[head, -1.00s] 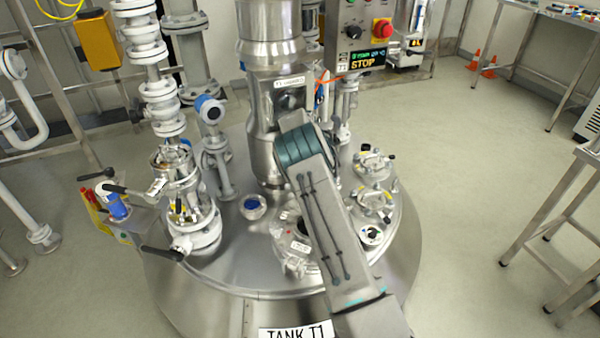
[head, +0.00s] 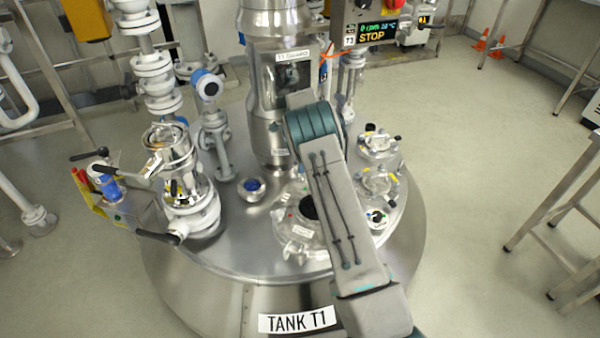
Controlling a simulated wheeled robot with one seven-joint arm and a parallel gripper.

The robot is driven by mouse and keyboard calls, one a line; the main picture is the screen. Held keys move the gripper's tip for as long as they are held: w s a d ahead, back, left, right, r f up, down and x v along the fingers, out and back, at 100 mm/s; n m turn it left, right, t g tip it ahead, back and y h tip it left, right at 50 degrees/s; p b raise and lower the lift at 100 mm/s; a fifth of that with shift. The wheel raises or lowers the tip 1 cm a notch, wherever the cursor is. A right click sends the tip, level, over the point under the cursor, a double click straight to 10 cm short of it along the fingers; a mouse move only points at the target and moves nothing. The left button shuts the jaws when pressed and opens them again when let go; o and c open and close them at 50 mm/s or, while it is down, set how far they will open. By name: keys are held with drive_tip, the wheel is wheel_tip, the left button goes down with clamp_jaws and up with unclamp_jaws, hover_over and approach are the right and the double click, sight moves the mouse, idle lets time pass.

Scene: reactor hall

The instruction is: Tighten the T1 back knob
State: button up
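Tank T1 is a wide steel vessel, with its label "TANK T1" (head: 297,320) on the front wall. A round hatch fitting (head: 290,235) with small labels and a dark centre sits on its top, partly covered by my arm. I cannot make out which part is the back knob; it may be hidden behind my arm. My arm crosses from the lower right up to a teal joint in front of the central steel column (head: 262,95). My gripper is not visible, so its hold is not shown.
White flanged valves and pipes (head: 190,215) with black handles stand on the left of the tank top. Smaller ports (head: 378,143) stand on the right. A control panel (head: 372,30) reading STOP is at the back. A steel table frame (head: 560,205) is at right, with clear floor between.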

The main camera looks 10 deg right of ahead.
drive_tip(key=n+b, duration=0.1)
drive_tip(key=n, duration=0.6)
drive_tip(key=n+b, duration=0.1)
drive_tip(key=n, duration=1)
drive_tip(key=shift+b, duration=0.35)
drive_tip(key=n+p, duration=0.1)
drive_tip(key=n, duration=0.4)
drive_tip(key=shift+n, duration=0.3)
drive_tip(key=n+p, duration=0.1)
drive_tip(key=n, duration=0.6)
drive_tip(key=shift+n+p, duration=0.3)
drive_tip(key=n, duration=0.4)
drive_tip(key=shift+p, duration=0.35)
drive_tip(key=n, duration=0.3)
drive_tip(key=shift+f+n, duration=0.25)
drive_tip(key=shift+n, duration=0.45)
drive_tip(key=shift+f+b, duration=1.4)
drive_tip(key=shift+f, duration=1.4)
